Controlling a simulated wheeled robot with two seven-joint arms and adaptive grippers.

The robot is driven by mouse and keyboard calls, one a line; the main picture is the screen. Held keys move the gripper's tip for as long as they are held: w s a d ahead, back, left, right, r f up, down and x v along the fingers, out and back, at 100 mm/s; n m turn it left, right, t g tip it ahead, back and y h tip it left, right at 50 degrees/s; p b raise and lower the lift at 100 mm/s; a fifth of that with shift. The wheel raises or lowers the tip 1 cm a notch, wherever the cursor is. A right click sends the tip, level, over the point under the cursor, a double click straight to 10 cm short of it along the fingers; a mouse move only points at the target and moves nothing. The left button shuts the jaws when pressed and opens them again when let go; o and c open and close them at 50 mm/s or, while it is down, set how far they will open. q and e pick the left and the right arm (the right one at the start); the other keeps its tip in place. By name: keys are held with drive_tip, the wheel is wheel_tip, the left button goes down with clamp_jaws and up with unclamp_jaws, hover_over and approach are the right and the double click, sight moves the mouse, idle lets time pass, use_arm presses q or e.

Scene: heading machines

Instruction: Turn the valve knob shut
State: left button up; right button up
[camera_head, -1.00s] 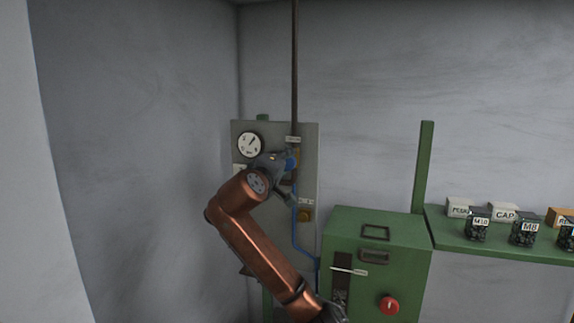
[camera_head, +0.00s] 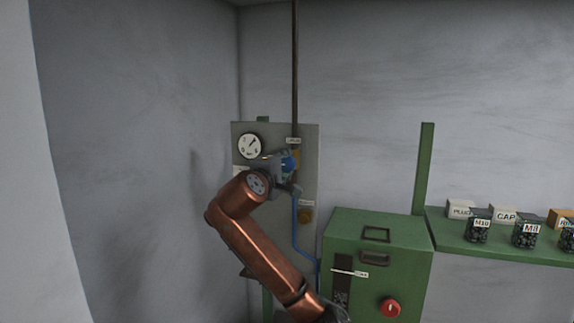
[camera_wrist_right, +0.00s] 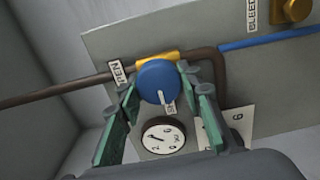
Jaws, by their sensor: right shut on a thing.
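The round blue valve knob (camera_head: 289,164) sits on the grey wall panel (camera_head: 309,178). The knob also shows in the right wrist view (camera_wrist_right: 157,76), with a white pointer line towards a label that starts with S and is partly hidden. My right gripper (camera_head: 281,170) reaches the knob from the left. In the wrist view its green-padded fingers (camera_wrist_right: 160,92) stand on both sides of the knob and are shut on it. A label ending in PEN (camera_wrist_right: 116,72) is left of the knob. My left gripper is not in view.
A pressure gauge (camera_head: 249,146) is on the panel close to my wrist. A brown pipe (camera_head: 295,80) runs down to the valve and a blue pipe (camera_head: 294,232) leaves below. A green machine box (camera_head: 400,240) and a shelf (camera_head: 480,248) with labelled containers stand right.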

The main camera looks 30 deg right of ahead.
drive_tip(key=o, duration=1.1)
drive_tip(key=shift+a, duration=0.1)
drive_tip(key=shift+o, duration=0.3)
drive_tip(key=v, duration=1.2)
